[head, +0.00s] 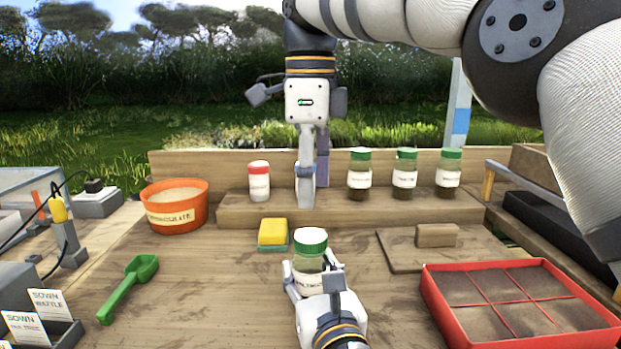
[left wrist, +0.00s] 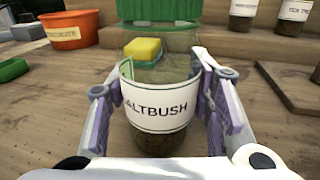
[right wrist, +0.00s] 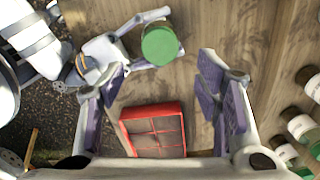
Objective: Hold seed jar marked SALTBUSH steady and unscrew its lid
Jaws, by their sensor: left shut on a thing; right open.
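The SALTBUSH seed jar (head: 309,262) stands upright at the middle of the bench, its green lid (head: 311,236) on. In the left wrist view the jar (left wrist: 158,112) is clear, with a white label reading "ALTBUSH" and dark seed at the bottom. My left gripper (head: 315,281) is shut on the jar's body from the near side, one finger on each side. My right gripper (head: 307,195) points down above and behind the jar, empty and open. In the right wrist view the green lid (right wrist: 160,44) lies beyond the open fingers, apart from them.
Several green-lidded jars (head: 404,175) and a red-lidded jar (head: 259,182) stand on the back shelf. A yellow sponge (head: 272,232) lies behind-left of the jar. An orange tub (head: 175,205) and green scoop (head: 127,288) are left; a red seed tray (head: 437,312) is right.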

